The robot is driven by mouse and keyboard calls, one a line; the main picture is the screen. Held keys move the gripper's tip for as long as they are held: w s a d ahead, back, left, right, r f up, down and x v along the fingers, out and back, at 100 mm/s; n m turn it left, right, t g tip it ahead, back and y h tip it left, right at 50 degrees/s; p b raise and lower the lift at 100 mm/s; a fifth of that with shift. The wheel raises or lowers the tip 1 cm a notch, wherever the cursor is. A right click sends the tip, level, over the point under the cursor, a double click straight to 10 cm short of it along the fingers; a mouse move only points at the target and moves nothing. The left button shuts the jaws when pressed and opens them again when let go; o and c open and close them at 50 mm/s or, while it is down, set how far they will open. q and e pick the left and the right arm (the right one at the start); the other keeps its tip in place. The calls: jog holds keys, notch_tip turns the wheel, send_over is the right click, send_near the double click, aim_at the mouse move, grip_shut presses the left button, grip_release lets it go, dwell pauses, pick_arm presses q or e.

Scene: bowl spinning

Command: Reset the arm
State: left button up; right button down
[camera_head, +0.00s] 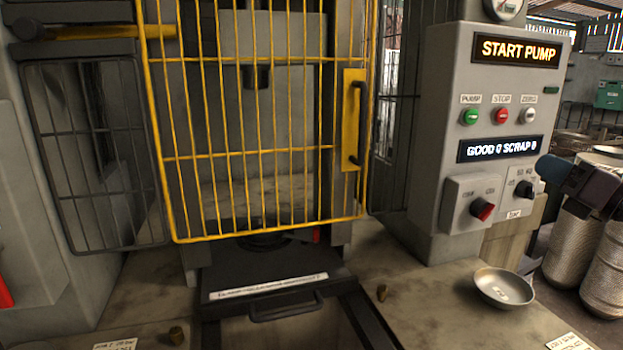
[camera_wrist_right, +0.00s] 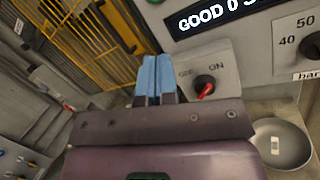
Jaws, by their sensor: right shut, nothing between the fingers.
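My right gripper (camera_head: 550,168) is at the right edge of the head view, its blue fingertips just right of the control box's lower part. In the right wrist view its two blue fingers (camera_wrist_right: 156,78) are together and empty. They point toward the control box, left of the red-handled OFF/ON switch (camera_wrist_right: 205,90); I cannot tell whether they touch anything. The grey control box (camera_head: 430,130) has a lit START PUMP display (camera_head: 515,50), green, red and white buttons, and a GOOD 0 SCRAP 0 display (camera_head: 498,149). My left gripper is not in view.
A yellow mesh guard (camera_head: 265,157) with a black handle stands in front of the machine. A shallow metal bowl (camera_head: 503,290) rests on the bench, below the control box. Small brass-coloured pieces (camera_head: 381,292) lie on the bench.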

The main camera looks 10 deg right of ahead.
jog(key=s+a+f+m+g+h, duration=0.15)
jog(key=s+f+m+h, duration=0.3)
jog(key=f+m, duration=0.5)
jog(key=s+f+m+g+h, duration=0.25)
jog(key=f+m+h, duration=0.35)
jog(key=f+m, duration=0.4)
jog(key=s+a+f+m+g+h, duration=0.1)
jog(key=s+f+m+g+h, duration=0.1)
jog(key=s+f+m+h, duration=0.6)
jog(key=s+a+f+m+g+y, duration=0.4)
jog(key=s+a+f+g+y, duration=0.15)
jog(key=a+f, duration=0.3)
jog(key=s+a+f+m+g+y, duration=0.4)
jog(key=s+a+f+g+y, duration=0.15)
jog(key=s+a+f, duration=0.35)
jog(key=w+f+t, duration=0.8)
jog(key=w+f, duration=0.1)
jog(key=shift+w+a+n+t+y, duration=0.25)
jog(key=shift+a+n+t+y, duration=0.1)
jog(key=shift+n+t+y, duration=0.1)
